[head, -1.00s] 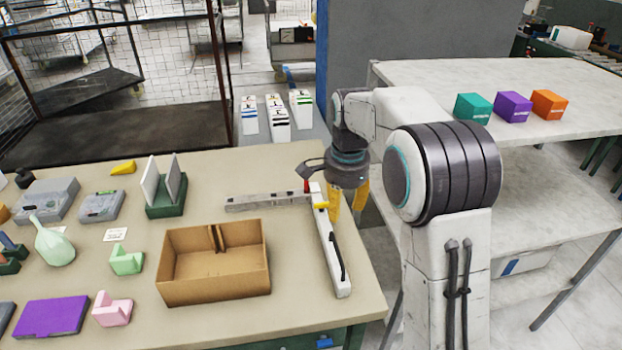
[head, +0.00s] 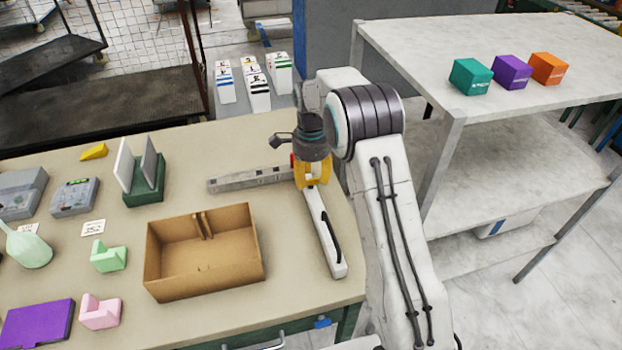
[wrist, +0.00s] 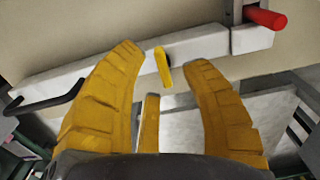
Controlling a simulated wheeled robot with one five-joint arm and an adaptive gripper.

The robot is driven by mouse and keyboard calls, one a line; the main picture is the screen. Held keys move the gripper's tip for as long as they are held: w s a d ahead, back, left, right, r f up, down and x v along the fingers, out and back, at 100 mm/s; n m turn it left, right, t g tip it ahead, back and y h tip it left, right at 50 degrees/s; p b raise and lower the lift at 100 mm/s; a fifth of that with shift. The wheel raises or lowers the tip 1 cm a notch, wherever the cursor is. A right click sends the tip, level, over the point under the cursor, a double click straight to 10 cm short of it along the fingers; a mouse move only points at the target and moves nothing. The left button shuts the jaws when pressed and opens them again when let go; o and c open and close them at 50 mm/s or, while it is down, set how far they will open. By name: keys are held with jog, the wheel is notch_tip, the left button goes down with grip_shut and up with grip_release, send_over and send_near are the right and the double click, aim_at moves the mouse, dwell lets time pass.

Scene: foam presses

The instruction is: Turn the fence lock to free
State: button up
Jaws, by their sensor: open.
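A long white bar, the fence (head: 322,225), runs along the right side of the table. It also shows in the wrist view (wrist: 95,78). A short yellow lever (wrist: 163,67) sticks out from the bar's side on a dark pivot. A red knob or handle (wrist: 266,18) stands near the bar's right end in the wrist view; a bit of it shows in the head view (head: 292,160). My gripper (head: 313,184) is open above the bar. In the wrist view the yellow lever lies between the fingertips, seemingly untouched. In the head view the fingers hide the lever.
A grey ruled bar (head: 248,179) meets the fence at its far end. An open cardboard box (head: 205,265) stands left of the fence. A shelf table (head: 440,50) with three coloured boxes stands right.

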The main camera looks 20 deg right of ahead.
jog(key=shift+f, duration=0.85)
jog(key=shift+o, duration=0.2)
grip_shut()
